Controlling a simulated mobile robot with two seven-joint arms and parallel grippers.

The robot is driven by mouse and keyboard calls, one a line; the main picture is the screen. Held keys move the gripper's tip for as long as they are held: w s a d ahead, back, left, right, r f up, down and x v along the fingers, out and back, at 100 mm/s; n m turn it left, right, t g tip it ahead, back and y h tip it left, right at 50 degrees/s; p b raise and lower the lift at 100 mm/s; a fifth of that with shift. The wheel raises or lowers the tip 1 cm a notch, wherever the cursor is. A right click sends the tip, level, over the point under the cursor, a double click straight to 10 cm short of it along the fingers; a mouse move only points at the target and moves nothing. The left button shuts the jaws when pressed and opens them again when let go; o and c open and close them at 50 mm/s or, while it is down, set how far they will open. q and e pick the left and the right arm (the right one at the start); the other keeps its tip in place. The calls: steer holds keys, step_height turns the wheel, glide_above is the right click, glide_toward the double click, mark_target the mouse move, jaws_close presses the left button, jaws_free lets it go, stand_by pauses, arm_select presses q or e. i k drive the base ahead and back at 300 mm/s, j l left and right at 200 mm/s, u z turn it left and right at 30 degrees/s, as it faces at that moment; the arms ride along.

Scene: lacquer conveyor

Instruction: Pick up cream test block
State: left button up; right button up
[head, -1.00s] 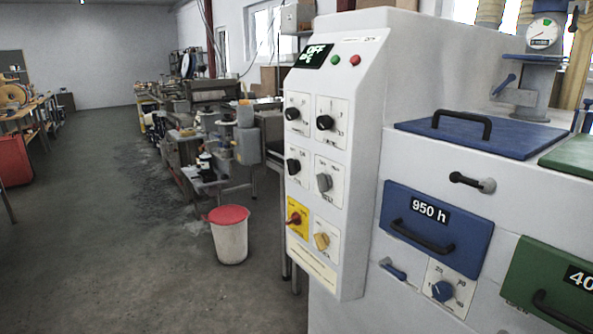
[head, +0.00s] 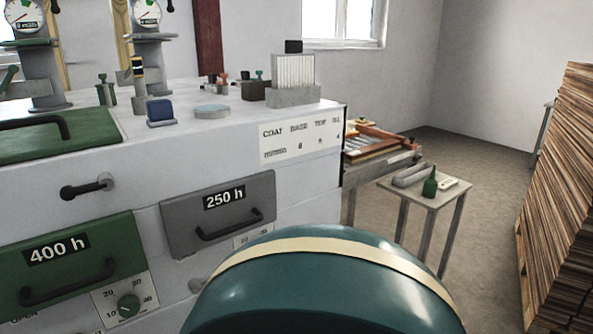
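I cannot single out the cream test block with certainty. A small pale cream flat piece (head: 448,183) lies on the small side table (head: 432,199) at the right of the machine, beside a green bottle (head: 430,184). A pale ribbed block (head: 293,70) stands in a grey holder on the machine top; its exact colour is hard to tell. Neither of my grippers is in view.
The white machine (head: 150,180) has green and grey drawers. A grey open tray (head: 412,174) shares the side table. A tall stack of brown boards (head: 560,190) stands at right. A large teal rounded surface (head: 320,290) covers the bottom middle. Floor shows between table and stack.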

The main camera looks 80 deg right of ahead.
mark_target(443, 185)
steer(key=z, duration=3.6)
steer(key=i+l, duration=0.15)
steer(key=i, duration=0.35)
steer(key=i+l, duration=0.2)
steer(key=i, duration=0.25)
steer(key=i+l+z, duration=0.1)
steer(key=i, duration=0.4)
